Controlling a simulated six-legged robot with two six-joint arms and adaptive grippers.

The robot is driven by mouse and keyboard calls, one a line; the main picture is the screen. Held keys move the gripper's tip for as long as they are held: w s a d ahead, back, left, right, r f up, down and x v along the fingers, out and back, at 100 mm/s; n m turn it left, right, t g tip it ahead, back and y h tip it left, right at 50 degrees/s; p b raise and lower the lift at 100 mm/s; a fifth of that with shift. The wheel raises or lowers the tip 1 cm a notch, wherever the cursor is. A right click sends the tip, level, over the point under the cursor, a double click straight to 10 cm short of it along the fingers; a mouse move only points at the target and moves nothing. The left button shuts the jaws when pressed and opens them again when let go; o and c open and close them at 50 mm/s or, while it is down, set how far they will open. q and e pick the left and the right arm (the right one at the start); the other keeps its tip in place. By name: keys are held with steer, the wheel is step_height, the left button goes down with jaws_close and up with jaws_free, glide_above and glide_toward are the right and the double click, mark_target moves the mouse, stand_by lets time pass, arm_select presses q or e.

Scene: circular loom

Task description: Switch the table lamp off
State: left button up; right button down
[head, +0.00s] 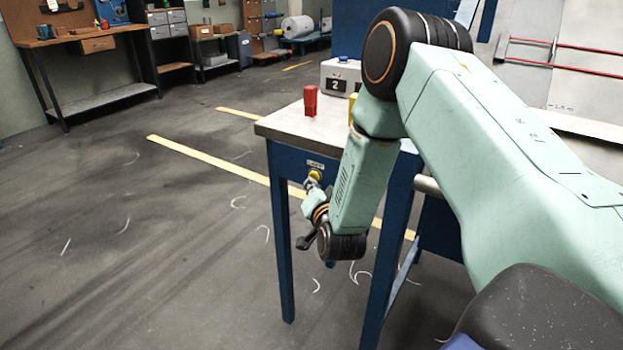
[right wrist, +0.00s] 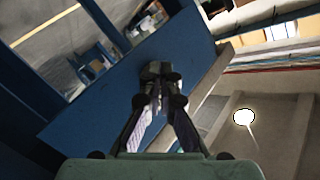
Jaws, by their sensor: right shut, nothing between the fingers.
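A small yellow switch (head: 316,173) sits on the front blue panel of the table, under a small white label (head: 315,164) too small to read surely. My right gripper (head: 311,183) is in front of that panel with its fingertips at the switch; I cannot tell whether they touch it. In the right wrist view the fingers (right wrist: 155,72) are shut and empty, pointing at the blue panel (right wrist: 190,52), and they hide the switch. A bright white oval (right wrist: 244,117) glows there; I cannot tell whether it is the table lamp. My left gripper is not in view.
The table (head: 280,124) has a pale top bearing a red block (head: 311,101), a grey box marked 2 (head: 337,79) and a partly hidden yellow thing (head: 352,107). A workbench (head: 110,90) and shelves stand far left. The floor left of the table is open.

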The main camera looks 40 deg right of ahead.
steer(key=shift+w+d+r, duration=0.1)
steer(key=shift+d, duration=0.1)
steer(key=shift+w+d+r, duration=0.1)
steer(key=shift+d+r, duration=0.1)
steer(key=shift+d, duration=0.15)
stand_by(0.4)
steer(key=shift+a, duration=0.15)
steer(key=s+a, duration=0.2)
steer(key=a, duration=0.3)
steer(key=shift+s+a+f+b, duration=0.2)
steer(key=shift+a+f+b, duration=0.1)
steer(key=shift+a, duration=0.05)
stand_by(0.5)
